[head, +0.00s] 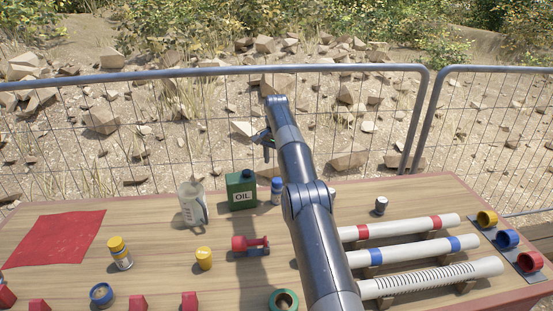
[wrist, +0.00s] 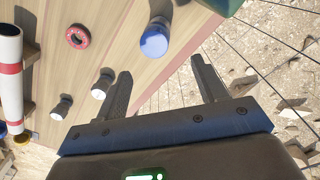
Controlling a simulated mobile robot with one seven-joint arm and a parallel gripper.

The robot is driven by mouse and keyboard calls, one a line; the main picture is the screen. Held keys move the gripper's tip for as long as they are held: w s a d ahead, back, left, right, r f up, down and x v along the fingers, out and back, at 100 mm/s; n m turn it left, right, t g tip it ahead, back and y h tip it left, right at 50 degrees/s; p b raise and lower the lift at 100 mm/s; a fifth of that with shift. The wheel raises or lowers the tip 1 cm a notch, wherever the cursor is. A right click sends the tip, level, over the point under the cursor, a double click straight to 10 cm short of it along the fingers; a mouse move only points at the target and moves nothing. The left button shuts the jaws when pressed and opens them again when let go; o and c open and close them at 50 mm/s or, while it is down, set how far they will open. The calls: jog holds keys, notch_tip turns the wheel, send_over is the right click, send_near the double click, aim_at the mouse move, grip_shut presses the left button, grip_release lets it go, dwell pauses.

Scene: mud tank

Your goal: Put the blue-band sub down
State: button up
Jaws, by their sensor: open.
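The white blue-band sub (head: 405,253) lies lengthwise on low wooden supports on the right side of the wooden table. It is between a red-band tube (head: 393,229) and a ribbed white tube (head: 450,277). My arm hides its left end. My gripper (head: 264,138) is raised beyond the table's back edge, near the mesh fence, well apart from the blue-band sub. In the wrist view my gripper (wrist: 163,78) has its fingers spread with nothing between them. A red-band tube (wrist: 9,92) shows at the left of that view.
A green oil can (head: 241,190), blue-topped container (head: 277,191) and white jug (head: 193,203) stand at the back. A red cloth (head: 55,238) lies at left. Yellow, blue and red rings (head: 508,239) line the right end. The fence (head: 215,72) runs behind the table.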

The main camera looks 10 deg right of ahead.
jog(key=shift+s+r, duration=0.1)
jog(key=shift+r, duration=0.5)
jog(key=s+d+r+n+t, duration=0.1)
jog(key=s+r, duration=0.5)
jog(key=r, duration=0.4)
jog(key=s+d+r+n+t, duration=0.1)
jog(key=s+r, duration=0.5)
jog(key=r, duration=0.3)
jog(key=s+d+r+n+t, duration=0.1)
jog(key=s+r, duration=0.1)
jog(key=s, duration=0.7)
jog(key=s+r+n, duration=0.1)
jog(key=s+r, duration=0.1)
jog(key=s, duration=0.6)
jog(key=s+f+n+t, duration=0.1)
jog(key=s+f, duration=0.3)
jog(key=s, duration=0.4)
jog(key=s+f+n, duration=0.1)
jog(key=s+f, duration=0.3)
jog(key=s, duration=0.5)
jog(key=s+f+n+t, duration=0.1)
jog(key=s+f, duration=0.3)
jog(key=s, duration=0.5)
jog(key=shift+s+d+n+t, duration=0.2)
jog(key=shift+s+n+t, duration=0.05)
jog(key=shift+n+t, duration=0.05)
jog(key=shift+o, duration=0.3)
